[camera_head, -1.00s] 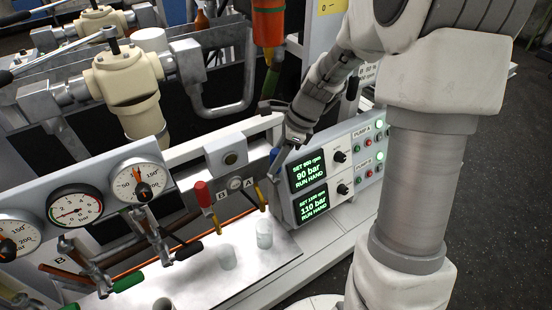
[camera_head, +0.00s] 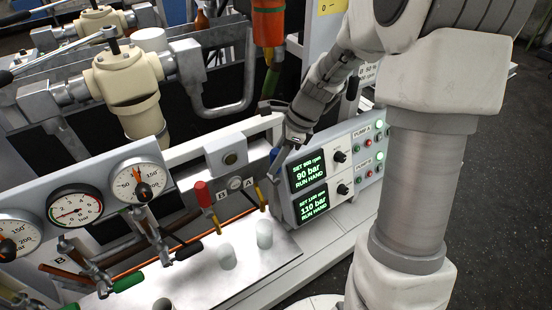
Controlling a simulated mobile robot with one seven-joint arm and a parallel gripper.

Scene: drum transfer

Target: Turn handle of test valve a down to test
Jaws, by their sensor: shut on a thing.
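Test valve A is on the grey valve block, by the label A (camera_head: 248,183), with a brass spout (camera_head: 260,196) below it. Its blue handle (camera_head: 273,154) stands upright at the right of the block, partly hidden by my fingers. My gripper (camera_head: 276,158) reaches down from the upper right and is shut on the blue handle. The fingertips are small and partly hidden here. The red handle (camera_head: 203,194) of the valve by the label B stands upright to the left.
A pump panel (camera_head: 340,170) with two lit displays stands close right of my gripper. Two pale cups (camera_head: 264,234) (camera_head: 227,257) stand on the metal tray (camera_head: 205,285) below the spouts. Round gauges (camera_head: 77,207) and green- and black-ended levers (camera_head: 188,250) are at left.

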